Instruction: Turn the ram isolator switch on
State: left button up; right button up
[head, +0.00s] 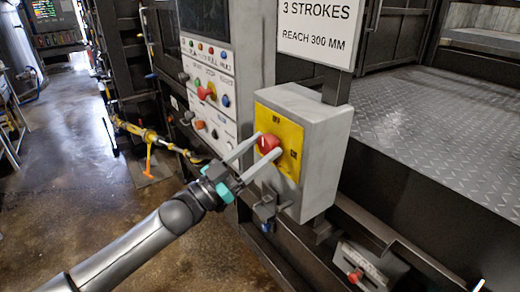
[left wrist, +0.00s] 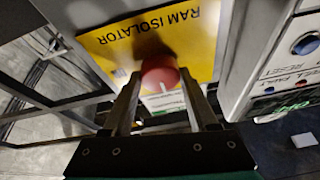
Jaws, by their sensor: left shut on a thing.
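The ram isolator is a grey box (head: 318,150) with a yellow plate (head: 291,158) and a round red knob (head: 268,142). My left gripper (head: 256,153) reaches it from the lower left, with its two fingers on either side of the knob, shut on it. In the left wrist view the red knob (left wrist: 160,74) sits between the fingertips, with a small white mark on its front. The yellow plate (left wrist: 196,40) reads "RAM ISOLATOR" upside down there. The fingers hide part of the plate and the knob's sides. My right gripper is not in view.
A control panel (head: 208,92) with several coloured buttons and a red handle stands left of the box. A sign (head: 320,28) hangs above it. A metal tread-plate deck (head: 440,130) lies to the right. A dark rail runs below the box. Open floor (head: 60,170) lies at the left.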

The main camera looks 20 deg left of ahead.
pick_arm(q)
jog(key=c, duration=0.4)
jog(key=shift+m+h, duration=0.3)
jog(key=shift+m, duration=0.3)
jog(key=m+g+h+b, duration=0.1)
jog(key=m+g+b, duration=0.1)
jog(key=m, duration=0.2)
jog(key=shift+w+a, duration=0.1)
jog(key=m+g, duration=0.1)
jog(key=m, duration=0.2)
jog(key=m+g+h+b, duration=0.1)
jog(key=m, duration=0.2)
jog(key=shift+a+g+h, duration=0.1)
jog(key=shift+g+h, duration=0.2)
jog(key=shift+g, duration=0.1)
jog(key=m+g, duration=0.2)
jog(key=m, duration=0.3)
jog(key=shift+r+m+b, duration=0.15)
jog(key=shift+m+b, duration=0.2)
jog(key=shift+m, duration=0.05)
jog(key=m+g, duration=0.1)
jog(key=m, duration=0.1)
jog(key=m+y, duration=0.1)
jog(key=m, duration=0.2)
jog(key=shift+w+r+g+p, duration=0.1)
jog(key=shift+g+p, duration=0.25)
jog(key=shift+g, duration=0.05)
jog(key=shift+m+y, duration=0.3)
